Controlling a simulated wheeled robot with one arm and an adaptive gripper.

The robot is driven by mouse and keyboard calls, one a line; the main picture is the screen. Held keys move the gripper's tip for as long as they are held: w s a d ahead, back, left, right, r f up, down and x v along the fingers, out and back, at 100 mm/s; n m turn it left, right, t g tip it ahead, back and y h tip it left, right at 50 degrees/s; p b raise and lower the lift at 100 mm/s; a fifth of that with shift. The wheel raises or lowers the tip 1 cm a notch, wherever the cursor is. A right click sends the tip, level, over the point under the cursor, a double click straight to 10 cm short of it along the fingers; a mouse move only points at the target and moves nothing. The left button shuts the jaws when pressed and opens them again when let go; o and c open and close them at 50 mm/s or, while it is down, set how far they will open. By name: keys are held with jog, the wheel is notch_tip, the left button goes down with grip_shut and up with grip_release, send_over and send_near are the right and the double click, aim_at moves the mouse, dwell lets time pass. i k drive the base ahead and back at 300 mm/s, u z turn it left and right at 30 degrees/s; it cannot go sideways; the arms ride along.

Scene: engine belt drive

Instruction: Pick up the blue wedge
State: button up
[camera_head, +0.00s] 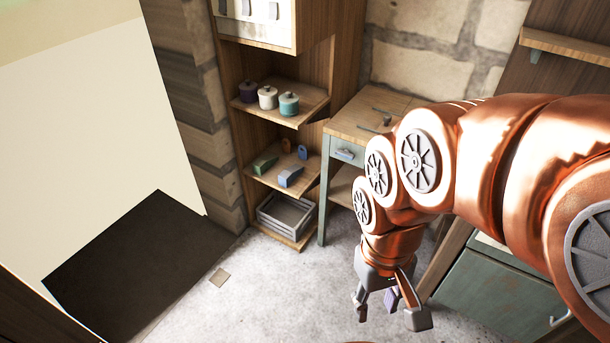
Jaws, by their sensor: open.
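The blue wedge (291,176) lies on the middle wooden shelf (262,180) of the tall shelf unit, near the shelf's front edge. A green wedge (264,165) lies to its left. My gripper (391,314) is open, pointing down over the floor, to the right of and well apart from the blue wedge. A small purple piece (391,299) shows between the fingers; I cannot tell whether it is part of the gripper or something behind it.
Small orange (286,145) and blue (302,152) pieces stand behind the wedges. Lidded pots (268,97) stand on the shelf above. A grey crate (285,214) sits below. A drawer table (345,132) stands right of the shelves. The floor (235,300) in front is mostly clear.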

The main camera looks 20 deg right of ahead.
aim_at(287, 177)
jog(key=z, duration=0.25)
jog(key=i, duration=0.15)
jog(key=u, duration=0.7)
jog(key=k, duration=0.65)
jog(key=u, duration=1.1)
jog(key=i, duration=2.05)
jog(key=z, duration=0.8)
